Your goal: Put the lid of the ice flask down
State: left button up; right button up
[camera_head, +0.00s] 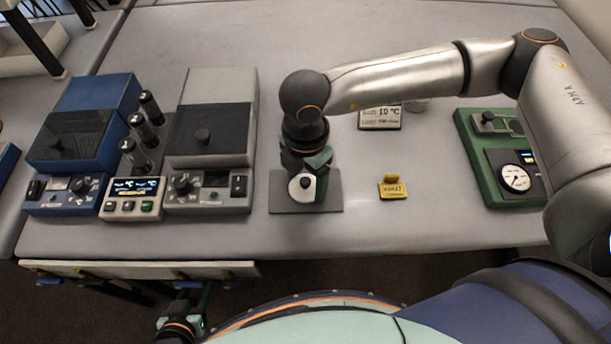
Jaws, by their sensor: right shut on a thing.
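My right gripper (316,178) reaches down over the dark grey square mat (282,203) near the table's front. It is shut on the lid of the ice flask (296,190), a pale round piece with a black knob. The gripper's green fingers and wrist cover part of the lid. I cannot tell whether the lid touches anything below it, and no separate flask body can be made out. My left gripper (203,306) is low at the bottom left, below the table's front edge, and mostly hidden; its jaws cannot be made out.
A grey device (209,135), a blue device (80,140) and a small display box (133,198) with dark-capped tubes (143,130) stand left. A yellow sign (393,188) stands right of the mat, a temperature sign (380,118) behind, a green gauge device (490,150) far right.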

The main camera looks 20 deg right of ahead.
aim_at(306, 181)
jog(key=shift+f, duration=0.15)
jog(key=o, duration=1.2)
jog(key=shift+o, duration=0.2)
notch_tip(306, 181, up, 12)
jog(key=shift+r+b, duration=0.2)
jog(key=shift+b, duration=0.25)
